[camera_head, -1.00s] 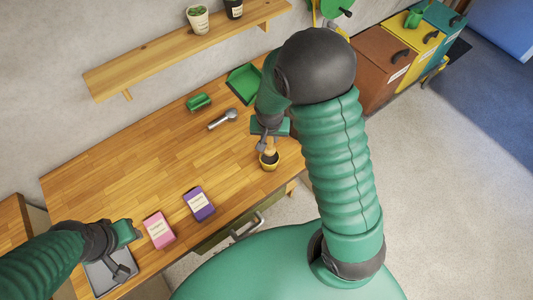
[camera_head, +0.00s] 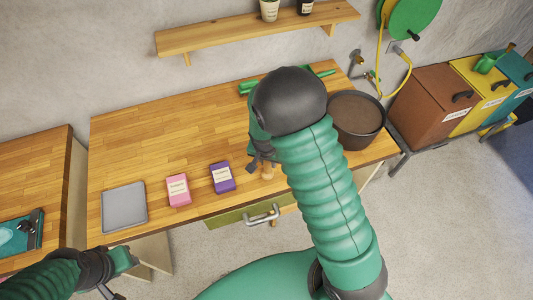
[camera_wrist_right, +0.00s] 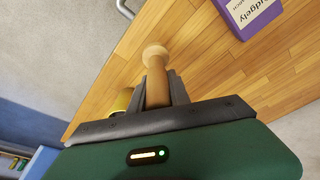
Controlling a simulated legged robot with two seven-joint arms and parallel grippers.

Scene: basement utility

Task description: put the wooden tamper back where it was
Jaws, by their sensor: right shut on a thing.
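My right gripper (camera_head: 262,158) is shut on the wooden tamper (camera_wrist_right: 156,78), above the front part of the bench. The tamper's rounded knob points away from the jaws in the right wrist view, and a bit of its light wood (camera_head: 268,171) shows below the gripper in the head view. Part of a small yellow pot (camera_wrist_right: 122,100) shows beside the tamper, partly hidden by the gripper. I cannot tell whether they touch. My left gripper (camera_head: 117,275) is at the lower left, off the bench's front edge, and looks open and empty.
The wooden bench (camera_head: 160,145) holds a grey tray (camera_head: 124,208), a pink packet (camera_head: 178,190), a purple packet (camera_head: 222,177) and a large dark pot of soil (camera_head: 356,115). A drawer handle (camera_head: 262,216) sticks out in front. A shelf (camera_head: 230,34) hangs above. The bench's left middle is clear.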

